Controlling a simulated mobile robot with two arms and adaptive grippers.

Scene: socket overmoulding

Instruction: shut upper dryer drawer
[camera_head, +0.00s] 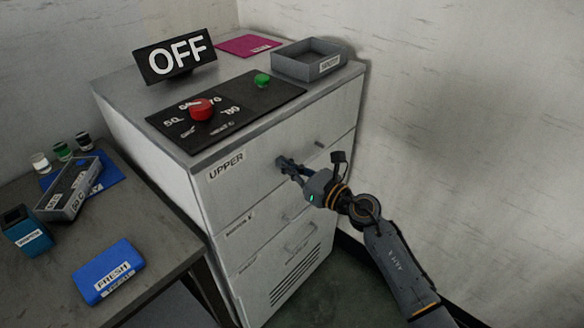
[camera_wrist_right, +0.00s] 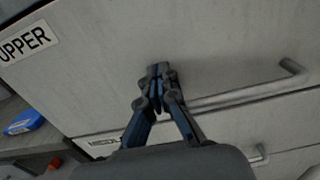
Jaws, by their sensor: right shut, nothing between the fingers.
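The dryer is a grey cabinet with drawers in its front. The upper drawer (camera_head: 238,182) carries an "UPPER" label, and its front looks flush with the cabinet. It also shows in the right wrist view (camera_wrist_right: 100,60), with its bar handle (camera_wrist_right: 290,75) to the right of the fingers. My right gripper (camera_head: 283,164) is shut and empty, with its fingertips at the upper drawer's front beside the handle. In the right wrist view the fingertips (camera_wrist_right: 160,72) are together against or very near the panel; I cannot tell whether they touch. My left gripper is not in view.
On top of the dryer are an "OFF" sign (camera_head: 175,56), a control panel with a red knob (camera_head: 201,109) and green button (camera_head: 262,80), and a grey tray (camera_head: 306,60). A side table (camera_head: 150,215) stands left with a blue "FRESH" box (camera_head: 107,271). A wall stands right.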

